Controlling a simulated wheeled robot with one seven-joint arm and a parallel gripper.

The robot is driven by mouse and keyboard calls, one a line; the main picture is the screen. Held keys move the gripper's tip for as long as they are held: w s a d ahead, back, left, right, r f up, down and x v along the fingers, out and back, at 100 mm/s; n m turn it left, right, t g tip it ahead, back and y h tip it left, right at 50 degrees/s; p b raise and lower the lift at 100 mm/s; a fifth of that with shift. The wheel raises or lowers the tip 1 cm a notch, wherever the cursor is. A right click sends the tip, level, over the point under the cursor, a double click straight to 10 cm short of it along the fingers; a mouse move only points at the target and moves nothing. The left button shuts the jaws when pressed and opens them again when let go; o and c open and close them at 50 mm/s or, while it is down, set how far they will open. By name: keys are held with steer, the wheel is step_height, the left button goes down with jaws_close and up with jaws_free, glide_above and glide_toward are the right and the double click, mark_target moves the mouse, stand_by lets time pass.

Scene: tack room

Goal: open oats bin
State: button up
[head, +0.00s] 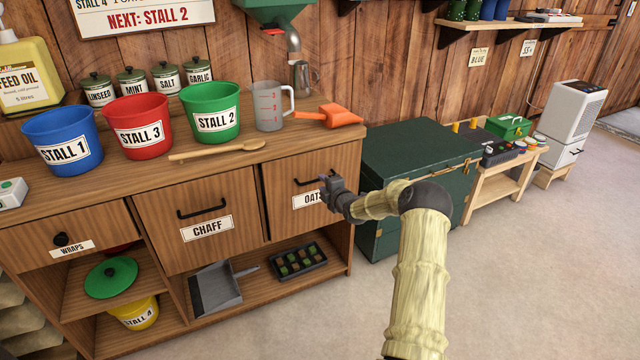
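The oats bin (285,190) is the right-hand wooden front of the cabinet, with a white label partly hidden by my gripper and a dark bar handle (303,184). Its front looks level with the chaff bin beside it, so it appears closed. My gripper (328,182) is at the right part of the handle, seeming to touch it or be very close. The fingertips are small and overlap the dark handle, so I cannot tell whether they are open or shut on it.
The chaff bin (207,210) is to the left, with a shelf holding a dustpan (215,290) and seedling tray (298,262) below. A green chest (410,155) stands close on the right behind my arm. An orange scoop (335,116) lies on the counter above. Floor in front is clear.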

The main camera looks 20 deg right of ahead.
steer(key=shift+x, duration=1.7)
jaws_close()
